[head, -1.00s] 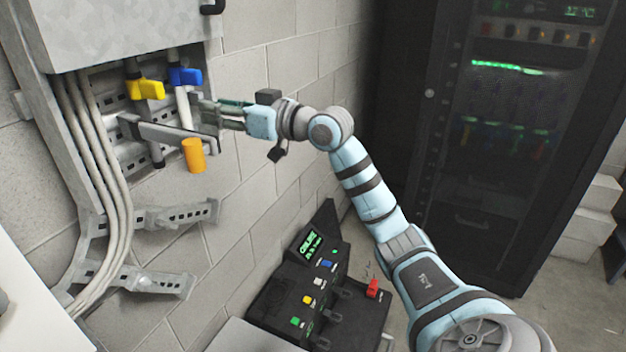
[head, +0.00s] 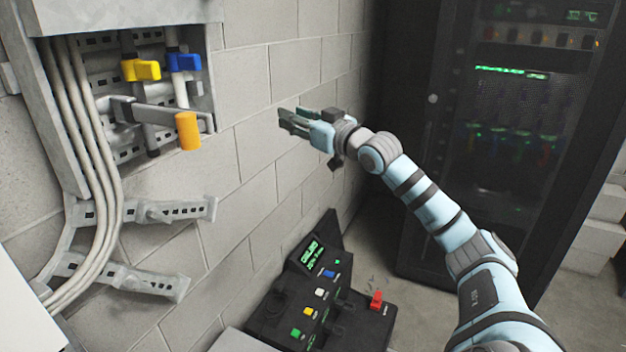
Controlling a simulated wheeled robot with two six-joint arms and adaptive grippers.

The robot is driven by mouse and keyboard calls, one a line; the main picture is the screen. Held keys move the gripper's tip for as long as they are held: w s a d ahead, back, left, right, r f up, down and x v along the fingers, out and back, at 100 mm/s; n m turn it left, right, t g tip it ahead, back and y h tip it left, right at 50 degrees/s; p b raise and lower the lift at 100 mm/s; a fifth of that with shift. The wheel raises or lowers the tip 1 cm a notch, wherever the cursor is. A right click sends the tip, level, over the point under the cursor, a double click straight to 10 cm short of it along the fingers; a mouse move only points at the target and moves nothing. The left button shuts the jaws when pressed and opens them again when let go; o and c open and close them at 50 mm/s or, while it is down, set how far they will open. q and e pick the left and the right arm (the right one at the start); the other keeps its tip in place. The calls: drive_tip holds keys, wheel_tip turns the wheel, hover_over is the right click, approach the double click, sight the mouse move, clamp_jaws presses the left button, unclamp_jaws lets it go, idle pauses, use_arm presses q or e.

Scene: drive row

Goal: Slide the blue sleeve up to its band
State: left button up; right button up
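The blue sleeve (head: 184,62) sits high in the open wall cabinet, around a pale upright rod (head: 181,93), with a blue tab to the right. I cannot make out its band. A similar yellow part (head: 141,70) sits on a darker rod to its left. My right gripper (head: 284,121) is empty, well to the right of the blue sleeve and lower, in front of the block wall and touching nothing. Its fingers look apart. My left gripper is not in view.
A grey bar with an orange end (head: 187,131) sticks out below the blue sleeve. Pale cables (head: 88,140) run down the cabinet's left side. A black button console (head: 322,290) stands low in the middle, a dark rack (head: 500,150) at the right.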

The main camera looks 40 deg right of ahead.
drive_tip(key=w+d+f+m+g+h+b, duration=0.1)
drive_tip(key=d+f, duration=0.2)
drive_tip(key=f, duration=0.6)
drive_tip(key=d+f+g+h+b, duration=0.1)
drive_tip(key=d+f, duration=0.3)
drive_tip(key=f, duration=0.5)
drive_tip(key=shift+w+m+h, duration=0.4)
drive_tip(key=shift+h, duration=0.4)
